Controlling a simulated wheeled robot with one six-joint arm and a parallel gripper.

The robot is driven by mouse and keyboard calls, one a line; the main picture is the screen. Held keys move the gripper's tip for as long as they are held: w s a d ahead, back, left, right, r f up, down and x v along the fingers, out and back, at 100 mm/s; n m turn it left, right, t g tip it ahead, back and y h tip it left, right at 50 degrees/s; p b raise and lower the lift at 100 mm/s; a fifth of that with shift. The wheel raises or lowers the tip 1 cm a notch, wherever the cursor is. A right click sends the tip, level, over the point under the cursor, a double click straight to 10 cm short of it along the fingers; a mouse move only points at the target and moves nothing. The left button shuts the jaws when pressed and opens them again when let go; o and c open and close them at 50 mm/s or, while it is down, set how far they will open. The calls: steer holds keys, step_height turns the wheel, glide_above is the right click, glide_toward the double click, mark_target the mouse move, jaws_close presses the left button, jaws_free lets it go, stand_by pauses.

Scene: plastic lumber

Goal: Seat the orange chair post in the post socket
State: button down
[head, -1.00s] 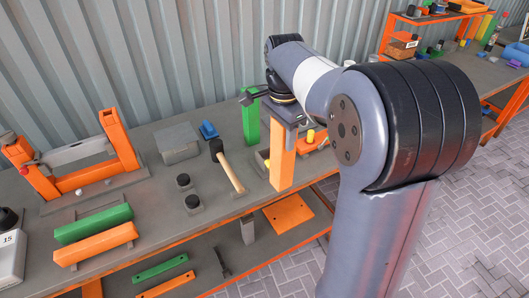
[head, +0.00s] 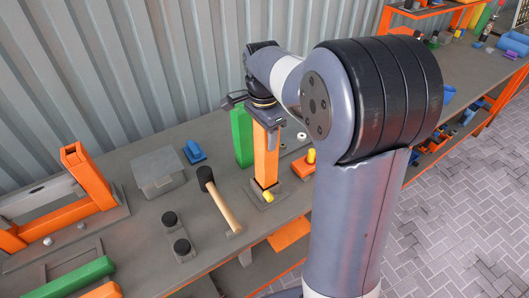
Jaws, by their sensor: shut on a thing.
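The orange chair post (head: 265,156) stands upright, and my gripper (head: 266,118) is shut on its top end. The post's lower end meets a grey block (head: 277,192) on the bench, which looks like the post socket. I cannot tell whether the post is inside the socket or just in front of or above it. A small yellow knob (head: 267,197) sits at the block's near side. A green post (head: 242,138) stands upright just left of the orange one. My arm covers the area to the right.
A mallet (head: 218,200) lies left of the post. Black-capped pieces (head: 181,248), a grey bin (head: 158,175) and a blue part (head: 194,152) are further left. An orange block with a yellow peg (head: 304,165) is close on the right. The corrugated wall (head: 120,70) is behind.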

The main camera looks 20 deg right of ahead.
steer(key=shift+f, duration=2.35)
steer(key=shift+f, duration=0.1)
steer(key=c, duration=0.7)
jaws_free()
steer(key=shift+f, duration=0.1)
step_height(320, 180, up, 12)
steer(key=shift+a+r, duration=0.15)
